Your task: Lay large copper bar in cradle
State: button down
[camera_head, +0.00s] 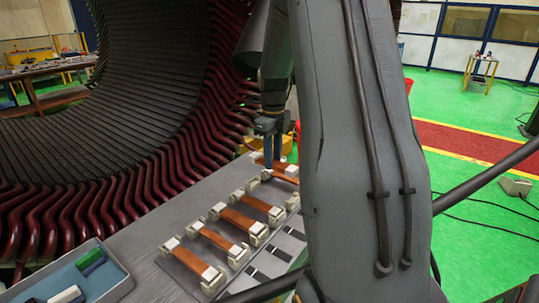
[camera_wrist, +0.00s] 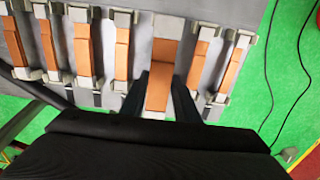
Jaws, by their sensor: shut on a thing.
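The large copper bar (camera_wrist: 160,88) is between the two fingers of my gripper (camera_wrist: 163,104) in the wrist view. It is wider than the bars beside it. My gripper is shut on it. The bar lines up with a cradle, whose pale far end block (camera_wrist: 168,25) shows just beyond the bar's far end. I cannot tell whether the bar touches the cradle. In the head view my gripper (camera_head: 273,150) points down at the far end of the cradle row, partly beside my arm.
Other copper bars lie in pale cradles on both sides, close to my fingers, such as one on the left (camera_wrist: 122,52) and one on the right (camera_wrist: 198,62). The large stator (camera_head: 150,185) stands left of the grey bench (camera_head: 150,268). A blue tray (camera_head: 105,280) sits front left.

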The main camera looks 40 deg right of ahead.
jog(key=shift+f+b, duration=2.6)
jog(key=shift+f, duration=2.35)
jog(key=c, duration=1.3)
grip_release()
jog(key=shift+f, duration=0.1)
notch_tip(320, 180, up, 8)
jog(key=shift+b, duration=0.95)
jog(key=shift+s, duration=0.1)
